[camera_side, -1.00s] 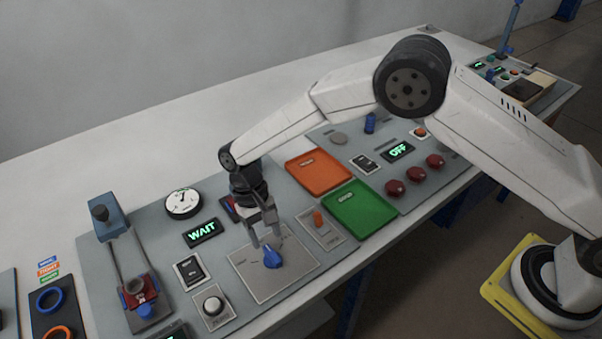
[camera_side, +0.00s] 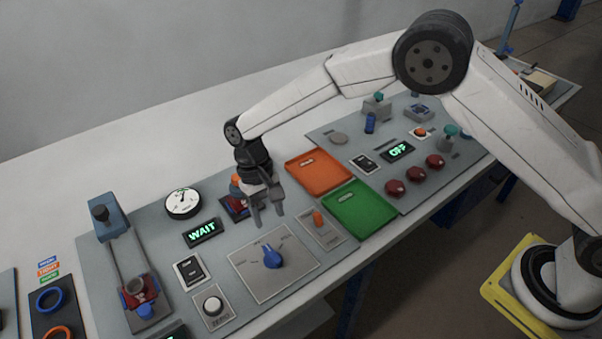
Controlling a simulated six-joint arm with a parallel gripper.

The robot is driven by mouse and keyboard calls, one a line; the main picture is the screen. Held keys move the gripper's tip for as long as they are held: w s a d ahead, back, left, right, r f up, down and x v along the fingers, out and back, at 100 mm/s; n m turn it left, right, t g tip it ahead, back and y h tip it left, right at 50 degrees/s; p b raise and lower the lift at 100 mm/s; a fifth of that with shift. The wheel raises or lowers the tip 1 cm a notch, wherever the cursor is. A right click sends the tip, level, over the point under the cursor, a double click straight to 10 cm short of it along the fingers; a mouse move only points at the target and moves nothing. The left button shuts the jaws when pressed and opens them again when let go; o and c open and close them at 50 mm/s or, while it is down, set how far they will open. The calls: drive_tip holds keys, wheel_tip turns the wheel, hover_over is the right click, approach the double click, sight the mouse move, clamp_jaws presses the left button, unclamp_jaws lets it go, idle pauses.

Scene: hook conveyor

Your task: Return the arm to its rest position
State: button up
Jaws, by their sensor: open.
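My gripper (camera_side: 268,220) is open and empty, pointing down above the grey panel. It hangs in the air behind and a little above the blue knob (camera_side: 271,257), apart from it. The blue knob stands on a pale square plate (camera_side: 245,270) with markings around it. My gripper hides part of a dark red and blue item (camera_side: 235,207) and an orange piece (camera_side: 236,180) behind it.
An orange tray (camera_side: 318,170) and a green tray (camera_side: 360,208) lie right of my gripper. An orange switch (camera_side: 318,218) is close by. A "WAIT" display (camera_side: 202,232), a gauge (camera_side: 183,203) and a slide with a red carriage (camera_side: 139,290) are to the left. Red buttons (camera_side: 415,173) stand at right.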

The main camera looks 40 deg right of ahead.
drive_tip(key=s+d+r+t, duration=0.2)
drive_tip(key=s+d+r, duration=0.2)
drive_tip(key=d, duration=0.6)
drive_tip(key=s+d+r+t, duration=0.3)
drive_tip(key=s+d+r, duration=0.1)
drive_tip(key=d, duration=0.5)
drive_tip(key=s+d+t, duration=0.1)
drive_tip(key=s+d, duration=0.4)
drive_tip(key=s, duration=0.3)
drive_tip(key=shift+t, duration=0.3)
